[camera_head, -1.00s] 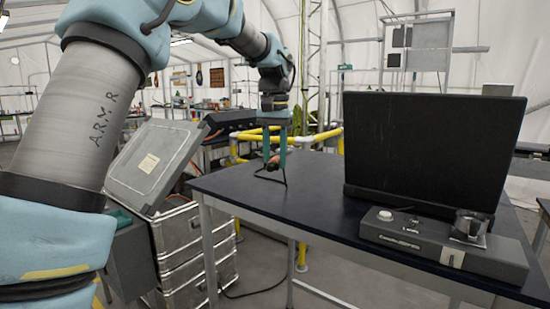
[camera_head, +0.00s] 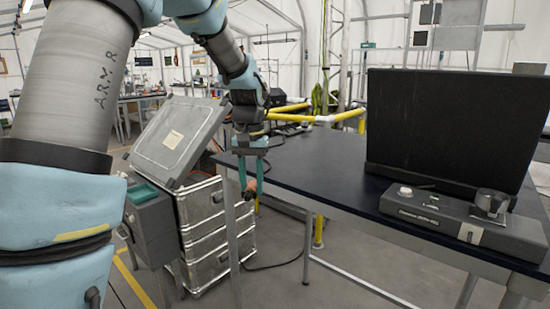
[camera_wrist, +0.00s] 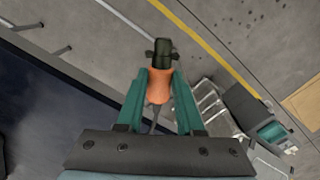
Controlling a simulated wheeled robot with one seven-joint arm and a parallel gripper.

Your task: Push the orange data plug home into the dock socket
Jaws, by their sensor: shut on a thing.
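My gripper (camera_head: 250,186) hangs fingers down by the left edge of the dark table in the head view. It is shut on the orange data plug (camera_wrist: 160,86), whose orange body sits between the teal fingers in the wrist view. The plug's black connector end (camera_wrist: 160,52) points away from the gripper, with open floor behind it. Its cable (camera_wrist: 151,118) runs back between the fingers. In the head view the plug is small and partly hidden by the fingers. I cannot make out a dock socket in either view.
The table (camera_head: 325,165) carries a dark screen (camera_head: 448,130) and a grey console (camera_head: 460,220). Silver cases (camera_head: 215,235) with a tilted lid (camera_head: 178,138) stand left of the gripper. A grey box with a teal top (camera_head: 150,212) stands beside them. It also shows in the wrist view (camera_wrist: 252,112).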

